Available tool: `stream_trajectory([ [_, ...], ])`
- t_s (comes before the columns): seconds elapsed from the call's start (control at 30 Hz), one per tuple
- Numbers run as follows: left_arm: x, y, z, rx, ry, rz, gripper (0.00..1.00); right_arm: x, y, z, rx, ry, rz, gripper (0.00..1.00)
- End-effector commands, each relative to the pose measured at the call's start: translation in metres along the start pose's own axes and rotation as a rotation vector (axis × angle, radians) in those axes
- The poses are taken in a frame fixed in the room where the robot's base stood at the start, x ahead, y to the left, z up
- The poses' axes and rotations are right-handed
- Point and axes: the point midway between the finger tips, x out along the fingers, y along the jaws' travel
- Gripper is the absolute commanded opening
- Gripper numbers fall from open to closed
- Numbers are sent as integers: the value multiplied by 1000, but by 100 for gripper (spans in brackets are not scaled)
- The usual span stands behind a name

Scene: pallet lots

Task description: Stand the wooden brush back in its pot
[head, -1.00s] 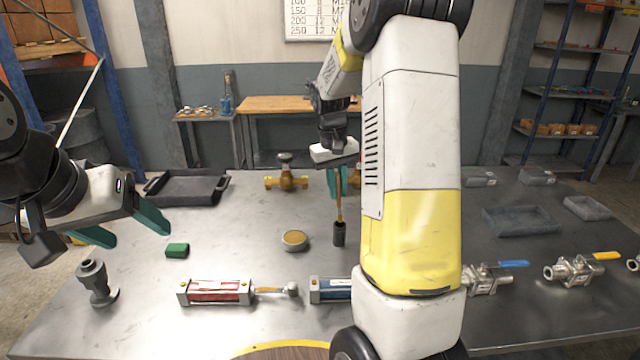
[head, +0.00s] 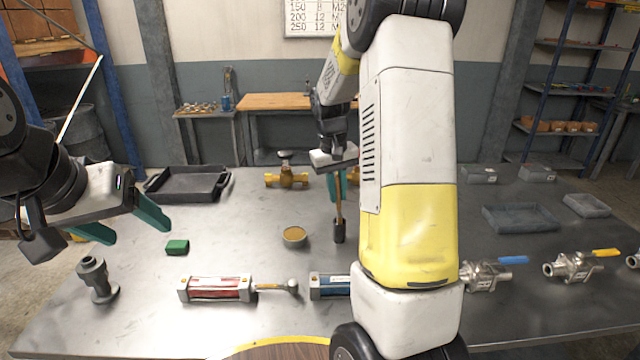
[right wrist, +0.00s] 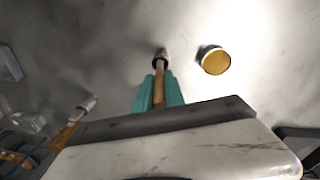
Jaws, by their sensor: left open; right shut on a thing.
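The wooden brush (head: 338,207) hangs upright, dark end down, below my right gripper (head: 338,178). That gripper is shut on its wooden handle, also seen in the right wrist view (right wrist: 159,88). I cannot tell whether the dark end touches the table. A small round pot (head: 294,237) with a pale rim and ochre inside stands to the left, apart from the brush; it also shows in the right wrist view (right wrist: 215,61). My left gripper (head: 130,228) is open and empty over the left of the table.
A brass valve (head: 286,175) and a dark tray (head: 190,183) are behind. My right arm hides part of the table. The table around the pot is clear.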

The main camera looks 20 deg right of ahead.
Motion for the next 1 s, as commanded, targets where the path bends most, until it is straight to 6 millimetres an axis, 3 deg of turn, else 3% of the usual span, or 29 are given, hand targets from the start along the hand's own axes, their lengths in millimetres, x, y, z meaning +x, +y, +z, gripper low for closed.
stream_trajectory([
  [1.0, 0, 0, 0, 0, 0, 0, 69, 31, -3, 1, 0, 0, 0, 0],
])
